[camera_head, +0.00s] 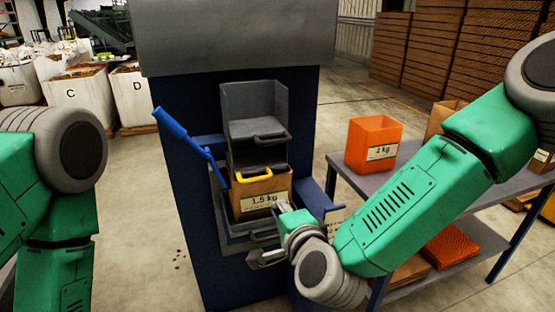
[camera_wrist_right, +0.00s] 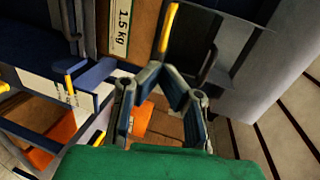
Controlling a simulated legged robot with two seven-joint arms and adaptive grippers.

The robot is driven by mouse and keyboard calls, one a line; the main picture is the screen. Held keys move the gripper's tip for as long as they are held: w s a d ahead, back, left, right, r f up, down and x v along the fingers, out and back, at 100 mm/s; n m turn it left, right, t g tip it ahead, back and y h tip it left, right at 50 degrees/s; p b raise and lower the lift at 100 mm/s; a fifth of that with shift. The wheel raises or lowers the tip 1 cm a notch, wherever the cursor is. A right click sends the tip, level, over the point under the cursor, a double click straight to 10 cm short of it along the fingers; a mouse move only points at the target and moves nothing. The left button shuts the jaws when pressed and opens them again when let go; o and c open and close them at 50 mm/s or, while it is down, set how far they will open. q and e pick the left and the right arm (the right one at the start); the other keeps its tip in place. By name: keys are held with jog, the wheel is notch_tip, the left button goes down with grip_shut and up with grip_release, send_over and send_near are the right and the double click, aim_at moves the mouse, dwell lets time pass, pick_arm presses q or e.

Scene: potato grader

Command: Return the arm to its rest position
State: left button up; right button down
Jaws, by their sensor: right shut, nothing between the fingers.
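My right gripper (camera_head: 262,258) is in front of the grader's lower part, just below the brown 1.5 kg box (camera_head: 262,202). In the right wrist view the gripper (camera_wrist_right: 172,80) is shut and empty, with the box (camera_wrist_right: 145,30) beyond it. My left arm (camera_head: 65,200) hangs at the left edge of the head view; its gripper is out of view.
A grey table (camera_head: 410,165) on the right holds an orange 2 kg box (camera_head: 373,140), close to my right arm.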

jog(key=s+d+f+n+g+h+b, duration=0.1)
jog(key=s+d+f+n+g, duration=0.35)
jog(key=f, duration=0.65)
jog(key=s+d+f+n+g+b, duration=0.1)
jog(key=s+d+f+n+g, duration=0.15)
jog(key=s+d+f, duration=0.45)
jog(key=s+d+f+n+g+h+b, duration=0.1)
jog(key=s+d+f+n+g, duration=0.1)
jog(key=s+d+f, duration=0.2)
jog(key=s+d+f+n+g+h, duration=0.1)
jog(key=s+d+f, duration=0.4)
jog(key=s, duration=0.5)
jog(key=s+d+f+n+g+h+b, duration=0.1)
jog(key=s+d+f+n+g+h, duration=0.1)
jog(key=s+d, duration=0.5)
notch_tip(320, 180, down, 3)
jog(key=n+g, duration=0.1)
jog(key=n, duration=0.1)
jog(key=shift+s+d+r+n+g+b, duration=0.15)
jog(key=shift+s+d+n+g+b, duration=0.15)
jog(key=shift+d+g+b, duration=0.1)
jog(key=shift+a, duration=0.2)
jog(key=shift+w, duration=0.15)
